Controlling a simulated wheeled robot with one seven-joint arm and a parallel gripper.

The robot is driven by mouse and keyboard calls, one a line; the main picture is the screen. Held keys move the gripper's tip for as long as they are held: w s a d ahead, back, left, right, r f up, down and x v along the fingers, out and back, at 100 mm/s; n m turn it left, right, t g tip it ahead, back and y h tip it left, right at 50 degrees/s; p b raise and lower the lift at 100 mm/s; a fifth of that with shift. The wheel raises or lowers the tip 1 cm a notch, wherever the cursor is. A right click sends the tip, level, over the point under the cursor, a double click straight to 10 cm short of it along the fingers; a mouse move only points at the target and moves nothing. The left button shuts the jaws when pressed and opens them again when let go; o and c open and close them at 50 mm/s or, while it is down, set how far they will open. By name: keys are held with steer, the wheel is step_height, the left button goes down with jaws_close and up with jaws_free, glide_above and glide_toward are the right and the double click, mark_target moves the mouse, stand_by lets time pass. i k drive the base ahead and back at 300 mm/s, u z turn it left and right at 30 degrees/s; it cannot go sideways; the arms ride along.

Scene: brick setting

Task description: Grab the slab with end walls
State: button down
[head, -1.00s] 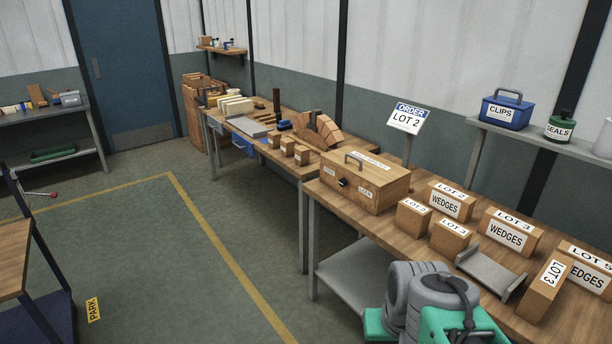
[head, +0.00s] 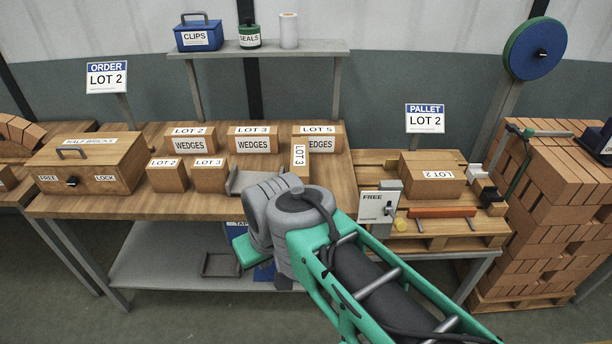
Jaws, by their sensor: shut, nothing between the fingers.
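The grey slab with end walls (head: 246,179) lies on the wooden workbench, in front of the wedge boxes. Its left end wall shows; my arm's grey joint covers its front and right part. A small box labelled LOT 3 (head: 300,162) stands at its right end. A second, darker channel-shaped piece (head: 220,265) lies on the lower shelf. My arm reaches in from the lower right across the bench front. My gripper's fingers cannot be seen.
Boxes marked LOT 2 (head: 190,140), LOT 3 (head: 253,140) and LOT 5 stand behind the slab. Two smaller boxes and a lidded wooden case (head: 90,165) are to the left. A pallet with a LOT 2 box (head: 432,175) and a brick stack (head: 565,190) are on the right.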

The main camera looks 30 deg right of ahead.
mark_target(237, 181)
steer(key=z, duration=0.5)
steer(key=k, duration=0.35)
steer(key=u, duration=0.95)
steer(key=i, duration=1)
steer(key=u, duration=0.65)
